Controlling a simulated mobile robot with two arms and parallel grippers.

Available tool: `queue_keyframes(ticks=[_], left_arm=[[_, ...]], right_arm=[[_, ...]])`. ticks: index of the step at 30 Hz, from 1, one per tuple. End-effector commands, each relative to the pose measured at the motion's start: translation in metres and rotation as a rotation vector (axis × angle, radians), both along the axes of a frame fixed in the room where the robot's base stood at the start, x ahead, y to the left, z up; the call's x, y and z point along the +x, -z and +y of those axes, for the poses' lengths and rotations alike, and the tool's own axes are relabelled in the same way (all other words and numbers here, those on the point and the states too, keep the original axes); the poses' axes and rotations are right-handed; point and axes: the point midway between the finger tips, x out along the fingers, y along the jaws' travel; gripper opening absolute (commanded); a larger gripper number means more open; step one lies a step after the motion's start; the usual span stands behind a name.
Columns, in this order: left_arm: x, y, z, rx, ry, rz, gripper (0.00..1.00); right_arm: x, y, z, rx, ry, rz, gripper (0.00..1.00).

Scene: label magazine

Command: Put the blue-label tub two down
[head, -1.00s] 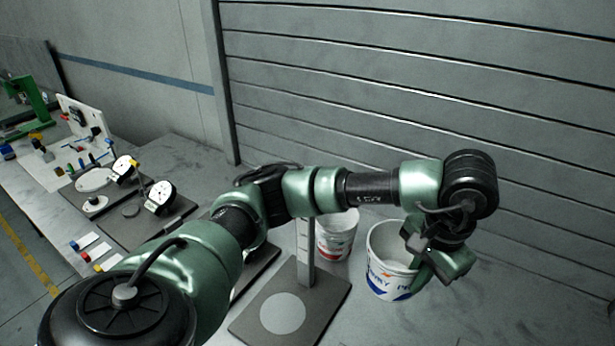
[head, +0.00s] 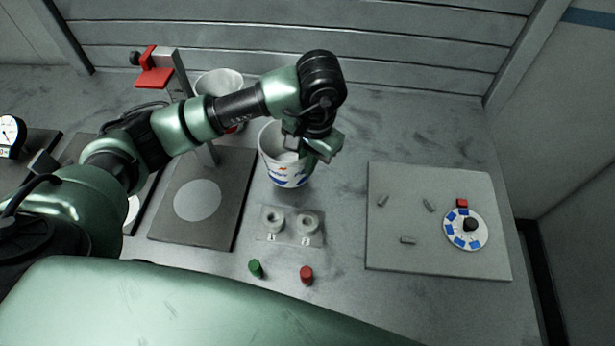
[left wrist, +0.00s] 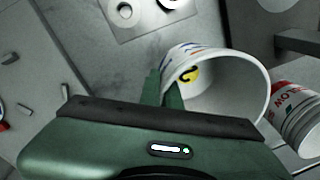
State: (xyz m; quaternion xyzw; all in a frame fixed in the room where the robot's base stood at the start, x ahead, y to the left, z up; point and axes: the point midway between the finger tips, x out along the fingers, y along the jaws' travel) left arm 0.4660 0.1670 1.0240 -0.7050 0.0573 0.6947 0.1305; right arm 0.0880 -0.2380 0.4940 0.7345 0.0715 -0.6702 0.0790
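The blue-label tub (head: 286,172) is white and open-topped and stands upright on the bench, as far as I can tell. The fingertips are partly hidden by the tub. A red-label tub (head: 220,84) stands behind to the left; it also shows in the left wrist view (left wrist: 293,112). My right gripper is out of view.
A dark stand base (head: 232,215) with a pale disc lies left of the tub; its post carries a red bracket (head: 155,77). In front is a plate with two ring holders (head: 290,236), plus green (head: 256,268) and red (head: 307,274) pegs. A grey board (head: 400,262) lies right.

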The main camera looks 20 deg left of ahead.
Motion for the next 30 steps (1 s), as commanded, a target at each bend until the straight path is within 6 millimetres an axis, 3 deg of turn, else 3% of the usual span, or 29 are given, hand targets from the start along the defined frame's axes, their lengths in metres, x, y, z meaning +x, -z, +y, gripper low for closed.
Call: queue_keyframes(ticks=[9,23,25,30], left_arm=[[-0.001,0.042,0.000,0.000,0.001,0.003,0.00],[0.000,0.047,0.000,0.000,0.001,0.000,0.00],[0.000,0.045,0.000,0.000,0.001,0.000,0.23],[0.000,0.045,0.000,0.000,0.001,0.000,0.25]], right_arm=[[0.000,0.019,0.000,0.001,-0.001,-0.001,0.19],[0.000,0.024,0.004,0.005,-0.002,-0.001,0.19],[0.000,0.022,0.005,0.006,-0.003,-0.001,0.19],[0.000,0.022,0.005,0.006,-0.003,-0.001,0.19]])
